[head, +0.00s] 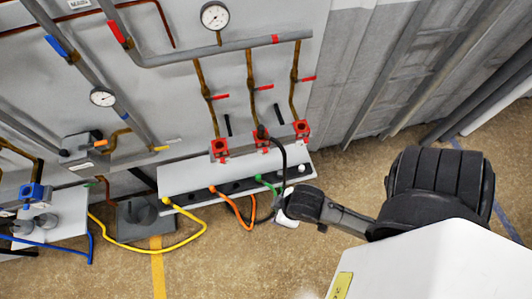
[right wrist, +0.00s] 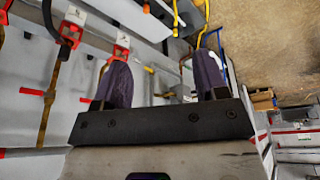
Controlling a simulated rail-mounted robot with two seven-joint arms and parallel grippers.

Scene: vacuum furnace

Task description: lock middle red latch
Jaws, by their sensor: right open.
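Three red latches sit in a row on the grey panel. The middle red latch (head: 261,139) has a black hose plugged in at it; whether it is locked or unlocked I cannot tell. The left red latch (head: 219,147) and the right red latch (head: 301,129) flank it. In the right wrist view, the red latch beside the black hose (right wrist: 72,25) appears to be the middle one, left of my fingers. My right gripper (right wrist: 163,80) is open and empty, its two dark fingers wide apart. In the head view my right wrist is below and right of the latches. My left gripper is not in view.
A white ledge (head: 176,181) with yellow, orange and green cables runs below the latches. Brown pipes with red handles (head: 264,87) rise above them. Gauges (head: 215,16) hang on the wall. A blue latch (head: 32,195) is at far left. Floor is open in front.

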